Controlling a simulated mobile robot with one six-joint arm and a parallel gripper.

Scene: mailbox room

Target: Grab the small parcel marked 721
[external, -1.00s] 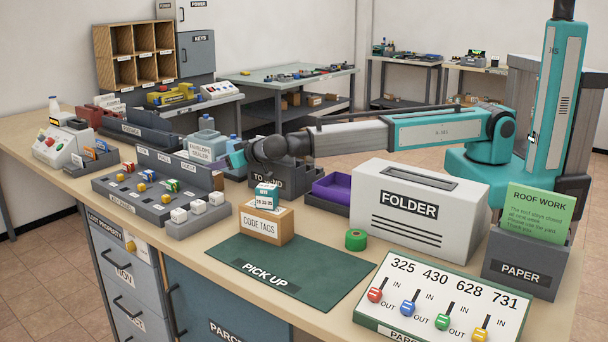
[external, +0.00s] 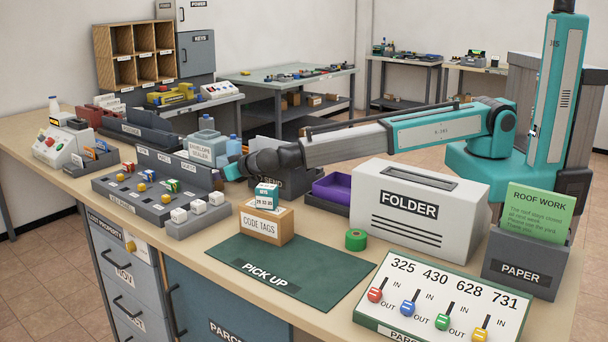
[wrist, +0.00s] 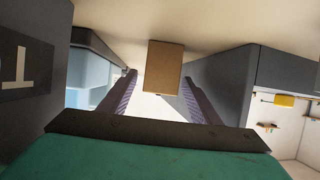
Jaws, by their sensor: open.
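A small plain brown box (wrist: 163,67), parcel-like, shows in the wrist view ahead of my gripper, on a pale surface. No number can be read on it. My gripper (wrist: 158,76) is open, with one purple-grey finger on each side of the box's line; I cannot tell whether the box is between the tips or just beyond them. In the external view my gripper (external: 234,172) is low at the left end of my arm, beside the dark TO SEND bin (external: 272,184). The brown box is not visible there.
In the wrist view dark walls (wrist: 215,82) stand close on both sides of my fingers. In the external view the envelope sealer (external: 200,150) is left of my gripper, and the code tags box (external: 266,222) is in front. The green pick up mat (external: 300,262) is bare.

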